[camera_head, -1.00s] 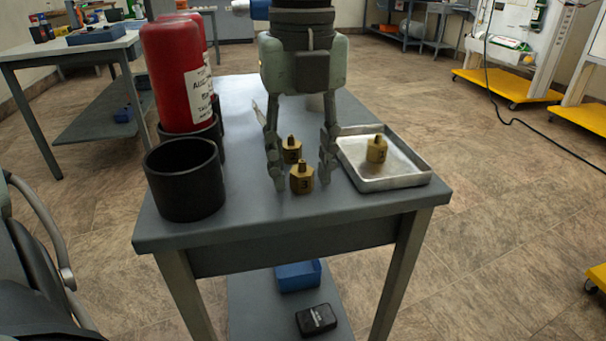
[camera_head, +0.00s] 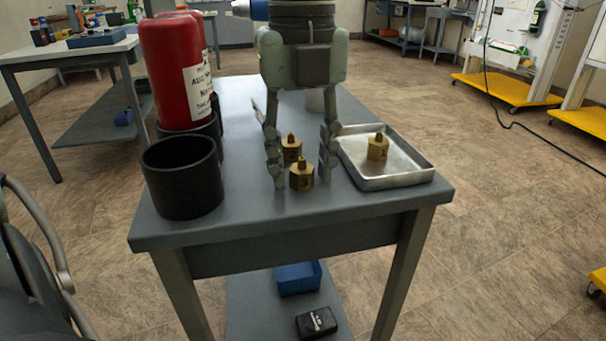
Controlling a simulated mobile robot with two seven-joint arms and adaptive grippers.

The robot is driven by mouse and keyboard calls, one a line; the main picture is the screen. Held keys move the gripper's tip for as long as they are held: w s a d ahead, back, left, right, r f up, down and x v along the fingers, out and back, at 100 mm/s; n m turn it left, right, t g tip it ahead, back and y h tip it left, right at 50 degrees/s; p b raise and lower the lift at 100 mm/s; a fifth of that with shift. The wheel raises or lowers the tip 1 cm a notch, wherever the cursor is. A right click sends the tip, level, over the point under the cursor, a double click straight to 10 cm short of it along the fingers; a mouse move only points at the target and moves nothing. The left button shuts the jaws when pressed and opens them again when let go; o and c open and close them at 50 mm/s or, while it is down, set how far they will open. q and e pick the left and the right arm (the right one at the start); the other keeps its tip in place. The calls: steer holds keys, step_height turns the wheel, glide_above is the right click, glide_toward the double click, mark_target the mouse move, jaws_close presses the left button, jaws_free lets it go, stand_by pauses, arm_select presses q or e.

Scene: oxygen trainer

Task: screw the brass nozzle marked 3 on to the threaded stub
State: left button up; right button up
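The brass nozzle marked 3 (camera_head: 301,178) stands upright on the grey table, near its front edge. My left gripper (camera_head: 302,182) points down over it, open, with one finger on each side. Gaps show between the fingers and the nozzle. A second brass nozzle (camera_head: 291,147) stands just behind it, partly hidden by it. A third brass nozzle (camera_head: 377,147), apparently marked 1, stands in the shallow metal tray (camera_head: 398,181) to the right. I cannot make out the threaded stub. My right gripper is not in view.
On the table's left stand an empty black cup (camera_head: 183,180) and red cylinders (camera_head: 168,75) with a white label, the nearer one in a black holder. The tray's rim is close to the gripper's right finger. The table (camera_head: 255,212) is clear along its front edge.

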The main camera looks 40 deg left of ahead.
mark_target(302, 158)
arm_select(q)
steer(key=shift+c, duration=0.3)
steer(key=c, duration=0.8)
steer(key=shift+r+p, duration=1.1)
steer(key=shift+r, duration=0.95)
